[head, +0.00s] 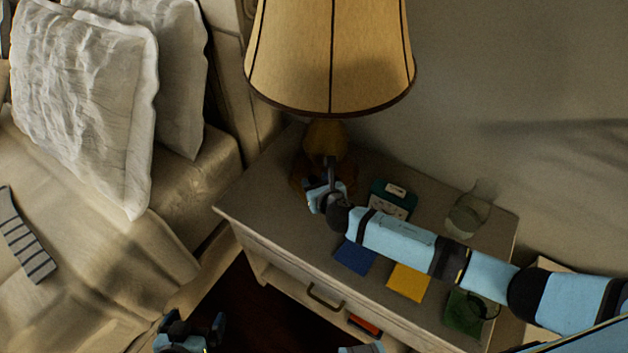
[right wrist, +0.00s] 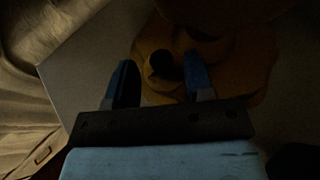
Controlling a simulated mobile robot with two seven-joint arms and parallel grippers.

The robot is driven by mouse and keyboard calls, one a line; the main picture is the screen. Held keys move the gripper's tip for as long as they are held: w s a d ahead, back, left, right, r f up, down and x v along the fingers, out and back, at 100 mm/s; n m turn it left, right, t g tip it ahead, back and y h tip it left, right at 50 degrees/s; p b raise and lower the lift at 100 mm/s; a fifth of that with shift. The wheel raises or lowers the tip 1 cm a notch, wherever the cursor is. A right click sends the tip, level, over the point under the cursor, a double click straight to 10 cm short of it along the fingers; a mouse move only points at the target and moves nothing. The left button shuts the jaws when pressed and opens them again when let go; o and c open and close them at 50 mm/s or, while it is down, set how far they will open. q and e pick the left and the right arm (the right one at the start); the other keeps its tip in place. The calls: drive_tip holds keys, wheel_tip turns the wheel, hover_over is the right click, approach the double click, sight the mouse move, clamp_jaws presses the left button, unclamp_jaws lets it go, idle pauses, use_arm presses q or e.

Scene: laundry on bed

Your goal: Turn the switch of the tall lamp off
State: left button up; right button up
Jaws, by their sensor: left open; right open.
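The lamp has a large tan shade (head: 330,55) with dark trim. Its amber base (head: 325,137) stands on the nightstand. My right gripper (head: 322,185) is at the front of the base, which it partly hides in the head view. In the dark right wrist view, its open fingers (right wrist: 159,65) are on either side of a short round knob-like part (right wrist: 148,88) with a dark round end, on the amber base (right wrist: 230,70). I cannot tell whether the fingers touch it. My left gripper (head: 195,325) is open and empty at the bottom edge, away from the lamp.
The nightstand (head: 262,195) also holds a dark green box (head: 393,197), a glass (head: 470,212), and blue (head: 355,257), yellow (head: 408,283) and green (head: 465,313) flat items near my right arm. The bed with white pillows (head: 80,95) is at left.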

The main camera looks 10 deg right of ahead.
drive_tip(key=shift+x, duration=1)
